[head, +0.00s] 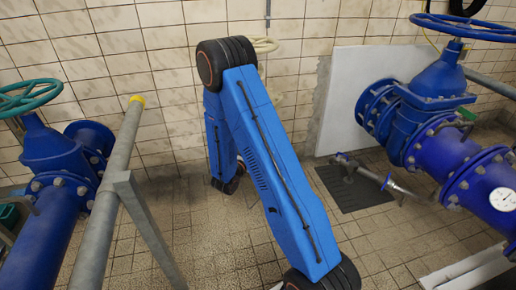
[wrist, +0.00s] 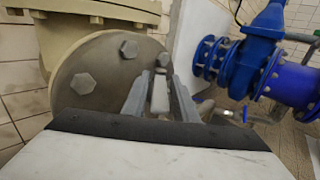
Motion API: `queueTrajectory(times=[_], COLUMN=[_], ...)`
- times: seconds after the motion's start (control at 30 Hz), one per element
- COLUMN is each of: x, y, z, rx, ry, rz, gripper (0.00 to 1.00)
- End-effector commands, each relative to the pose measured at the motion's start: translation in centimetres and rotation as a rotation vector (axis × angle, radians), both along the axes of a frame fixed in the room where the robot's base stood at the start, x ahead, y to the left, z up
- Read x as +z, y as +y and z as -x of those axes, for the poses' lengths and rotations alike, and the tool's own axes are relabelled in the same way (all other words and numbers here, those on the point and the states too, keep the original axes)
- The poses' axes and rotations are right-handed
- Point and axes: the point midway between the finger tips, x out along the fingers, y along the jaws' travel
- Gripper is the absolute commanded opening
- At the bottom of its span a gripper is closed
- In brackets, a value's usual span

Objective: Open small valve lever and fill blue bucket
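In the head view a small metal pipe (head: 365,172) with a tap stands low by the wall, next to the big blue pipe. Its small blue lever (head: 386,182) points up at a slant. In the wrist view the small blue lever (wrist: 245,114) shows right of my gripper, apart from it. My gripper (wrist: 160,78) has its two grey fingers apart, in front of a beige flange; a pale block shows between them, and I cannot tell whether it touches them. In the head view my gripper is hidden behind my arm. I see no blue bucket in either view.
A big blue pipe with a valve (head: 430,100) and blue handwheel stands at right. Another blue pipe (head: 50,200) with a green handwheel stands at left, beside a grey rail (head: 105,200). A beige flange (wrist: 105,75) is close to my gripper. A dark floor grate (head: 352,190) lies under the tap.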

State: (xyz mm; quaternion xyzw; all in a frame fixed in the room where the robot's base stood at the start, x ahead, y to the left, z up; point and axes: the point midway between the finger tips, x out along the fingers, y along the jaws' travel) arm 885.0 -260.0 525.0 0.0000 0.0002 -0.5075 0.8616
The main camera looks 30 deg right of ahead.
Motion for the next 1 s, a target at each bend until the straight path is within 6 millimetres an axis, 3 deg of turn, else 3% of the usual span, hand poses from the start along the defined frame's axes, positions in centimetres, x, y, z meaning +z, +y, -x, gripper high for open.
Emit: queueTrajectory(times=[0.47, 1.0], x=[0.0, 0.0], y=[0.8, 8.1], z=[0.3, 4.4], rx=[0.001, 0.003], ry=[0.0, 0.001], rz=[0.0, 0.0], gripper=[0.34, 0.34])
